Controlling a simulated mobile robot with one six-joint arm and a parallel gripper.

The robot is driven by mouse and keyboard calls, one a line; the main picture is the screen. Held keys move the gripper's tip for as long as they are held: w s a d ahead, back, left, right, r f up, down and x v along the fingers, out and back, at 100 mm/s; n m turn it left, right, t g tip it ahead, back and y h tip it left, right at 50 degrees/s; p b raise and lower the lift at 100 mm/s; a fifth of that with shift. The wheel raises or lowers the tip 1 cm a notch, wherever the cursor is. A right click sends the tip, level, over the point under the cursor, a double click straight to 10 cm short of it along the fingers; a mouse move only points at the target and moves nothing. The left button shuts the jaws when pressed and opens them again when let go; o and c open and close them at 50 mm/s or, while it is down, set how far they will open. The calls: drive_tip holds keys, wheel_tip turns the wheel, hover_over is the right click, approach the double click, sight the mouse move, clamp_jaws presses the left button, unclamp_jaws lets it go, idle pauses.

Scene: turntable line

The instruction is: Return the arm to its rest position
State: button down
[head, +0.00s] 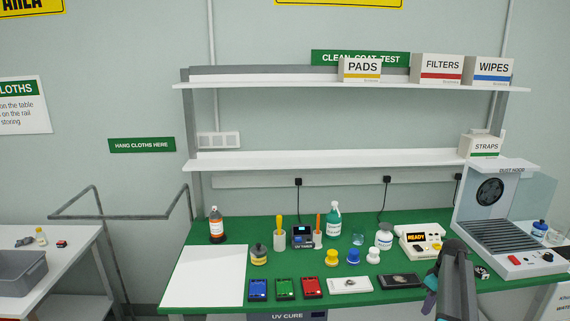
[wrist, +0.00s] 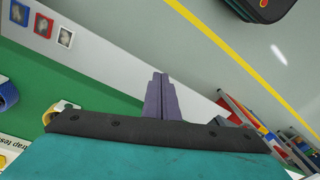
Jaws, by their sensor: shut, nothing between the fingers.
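My gripper (wrist: 160,82) shows in the wrist view with its two dark fingers together and nothing between them. It hangs over the edge of the green bench, with grey floor beyond the fingertips. In the head view my arm (head: 455,285) stands at the front right of the green bench top (head: 210,236), in front of the dust hood. It hides part of the bench there. I cannot make out the fingertips in the head view.
The dust hood (head: 497,190) stands at the bench's right end, near my arm. Several bottles, jars and devices stand along the bench, with a white sheet (head: 205,275) at left. Shelves (head: 330,157) run above. A side table (head: 65,240) with a grey bin stands far left.

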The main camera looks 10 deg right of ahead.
drive_tip(key=s+a+f+m+g+b, duration=0.1)
drive_tip(key=s+a+f, duration=0.3)
drive_tip(key=a+f, duration=0.45)
drive_tip(key=s+a+f+g+b, duration=0.1)
drive_tip(key=s+a+f, duration=0.3)
drive_tip(key=a+f, duration=0.45)
drive_tip(key=s+a+f+m+g+b, duration=0.1)
drive_tip(key=s+a+f, duration=0.3)
drive_tip(key=a+f, duration=0.5)
drive_tip(key=s+a+f+g, duration=0.1)
drive_tip(key=s+a+f, duration=0.2)
drive_tip(key=s+a, duration=0.2)
drive_tip(key=s+a+f+m+g+h+b, duration=0.1)
drive_tip(key=s+a+f, duration=0.2)
drive_tip(key=s, duration=0.8)
drive_tip(key=s+a+f+m+g+b, duration=0.1)
drive_tip(key=s+a+f, duration=0.2)
drive_tip(key=s+a, duration=0.5)
drive_tip(key=shift+s+f, duration=0.15)
drive_tip(key=shift+f, duration=0.15)
